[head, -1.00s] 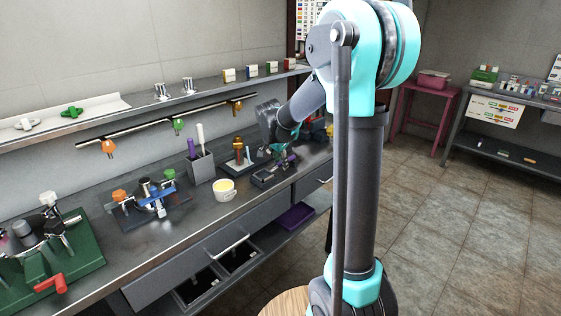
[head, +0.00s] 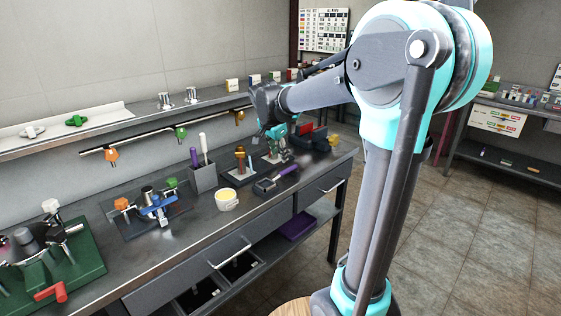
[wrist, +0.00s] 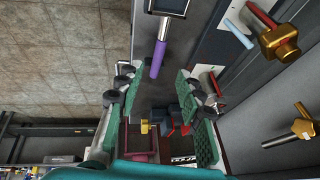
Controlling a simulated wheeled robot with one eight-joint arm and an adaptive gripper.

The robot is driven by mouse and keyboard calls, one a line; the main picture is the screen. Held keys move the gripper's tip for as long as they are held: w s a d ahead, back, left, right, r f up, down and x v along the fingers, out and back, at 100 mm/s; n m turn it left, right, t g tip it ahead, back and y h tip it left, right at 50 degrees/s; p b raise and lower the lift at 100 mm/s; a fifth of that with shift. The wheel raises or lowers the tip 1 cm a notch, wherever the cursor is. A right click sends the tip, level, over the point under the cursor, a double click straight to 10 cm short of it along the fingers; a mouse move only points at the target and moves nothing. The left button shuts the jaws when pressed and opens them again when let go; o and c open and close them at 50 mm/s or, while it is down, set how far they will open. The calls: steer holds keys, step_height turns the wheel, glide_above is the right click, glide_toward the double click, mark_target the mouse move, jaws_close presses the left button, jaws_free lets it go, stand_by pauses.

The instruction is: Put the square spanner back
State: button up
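I cannot tell for certain which tool is the square spanner. A purple-handled tool (head: 286,172) lies on the bench, its dark square end toward the front; it also shows at the top of the wrist view (wrist: 158,58). Behind it, a gold-headed piece (head: 240,153) stands on a pale plate; its gold head (wrist: 281,42) shows with a red rod in the wrist view.
A yellow-filled cup (head: 227,200), a grey holder (head: 203,178) with two upright handles, and a blue valve assembly (head: 154,207) stand to the left. A green base (head: 60,262) is at the near left. Red and dark boxes (head: 312,135) stand at the bench's far end.

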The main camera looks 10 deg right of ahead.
steer(key=s+d+f+n, duration=0.2)
steer(key=s+f, duration=0.4)
steer(key=s, duration=0.3)
steer(key=s+d+f+n+y, duration=0.1)
steer(key=s+d+f+n, duration=0.1)
steer(key=s+f+n, duration=0.3)
steer(key=s+d+f+n+y, duration=0.1)
steer(key=s+d+f+n, duration=0.1)
steer(key=s+f+n, duration=0.2)
steer(key=s+f, duration=0.3)
steer(key=s, duration=0.5)
steer(key=shift+s+f, duration=0.25)
steer(key=shift+s, duration=0.05)
